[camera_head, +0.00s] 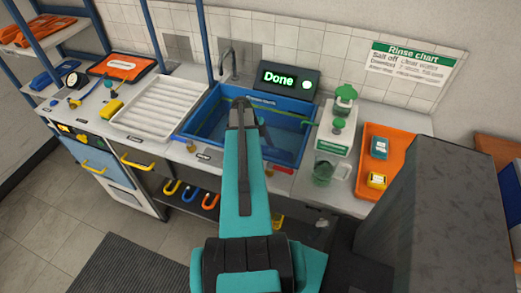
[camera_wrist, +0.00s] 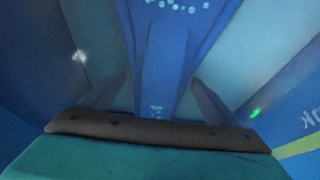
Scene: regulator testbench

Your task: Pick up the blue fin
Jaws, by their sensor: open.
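The blue fin (camera_wrist: 172,55) fills the middle of the wrist view, long and ribbed, widening toward the top. Its near end lies between the two fingers of my gripper (camera_wrist: 161,80). The fingers are spread open, one on each side of the fin, with a visible gap on both sides. In the head view my gripper (camera_head: 243,103) reaches down into the blue basin (camera_head: 199,112) of water. I cannot make out the fin there; my arm covers that part of the basin.
A white ribbed tray (camera_head: 150,105) lies left of the basin. A display (camera_head: 287,79) reading "Done" stands behind it. To the right are a green-and-white device (camera_head: 337,130), a clear jug (camera_head: 325,170) and an orange tray (camera_head: 398,143) holding small items.

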